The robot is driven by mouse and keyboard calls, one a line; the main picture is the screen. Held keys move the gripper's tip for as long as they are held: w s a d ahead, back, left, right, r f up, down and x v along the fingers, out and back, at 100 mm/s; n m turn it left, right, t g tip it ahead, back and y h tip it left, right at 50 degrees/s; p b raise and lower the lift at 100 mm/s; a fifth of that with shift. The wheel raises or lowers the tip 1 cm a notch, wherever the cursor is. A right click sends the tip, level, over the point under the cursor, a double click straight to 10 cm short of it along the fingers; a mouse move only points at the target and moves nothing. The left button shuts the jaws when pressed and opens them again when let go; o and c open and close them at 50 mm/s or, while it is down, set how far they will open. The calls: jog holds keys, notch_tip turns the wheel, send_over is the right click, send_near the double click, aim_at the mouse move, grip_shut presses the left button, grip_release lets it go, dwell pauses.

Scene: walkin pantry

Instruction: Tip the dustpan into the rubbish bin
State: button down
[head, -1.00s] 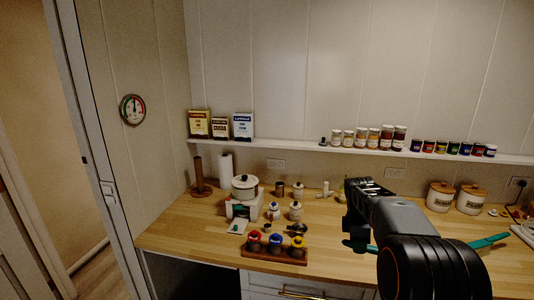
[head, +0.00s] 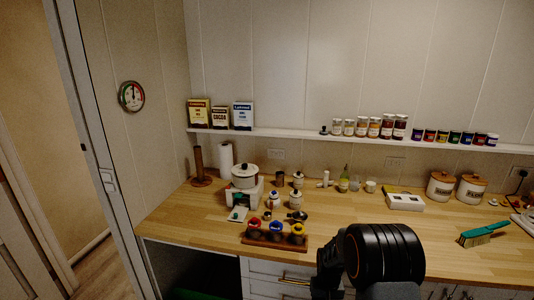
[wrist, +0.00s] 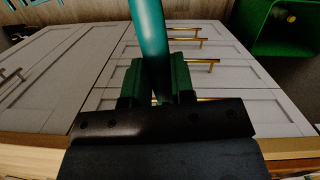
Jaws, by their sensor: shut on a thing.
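My gripper (wrist: 156,82) is shut on a teal handle (wrist: 148,30), which I take for the dustpan's. The handle runs up out of the wrist view, so the pan and any load are not clearly shown. A green open bin (wrist: 259,30) is at the top right of the wrist view, apart from the handle, with small pale and yellow bits inside. In the head view, a dark green edge of the bin (head: 195,294) shows low under the counter. My arm hides the held handle there.
A teal-handled brush (head: 484,233) lies on the wooden counter (head: 440,240) at the right. A rack with coloured tops (head: 275,241) stands near the front edge. Drawers with brass handles (wrist: 200,65) are below the counter. The space under the counter's left end is open.

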jog(key=s+f, duration=0.1)
jog(key=s+a+f, duration=0.1)
jog(key=shift+a+f, duration=0.1)
jog(key=shift+f, duration=0.25)
jog(key=shift+s+a+f+b, duration=0.1)
jog(key=shift+a+f+b, duration=0.15)
jog(key=shift+f+b, duration=0.1)
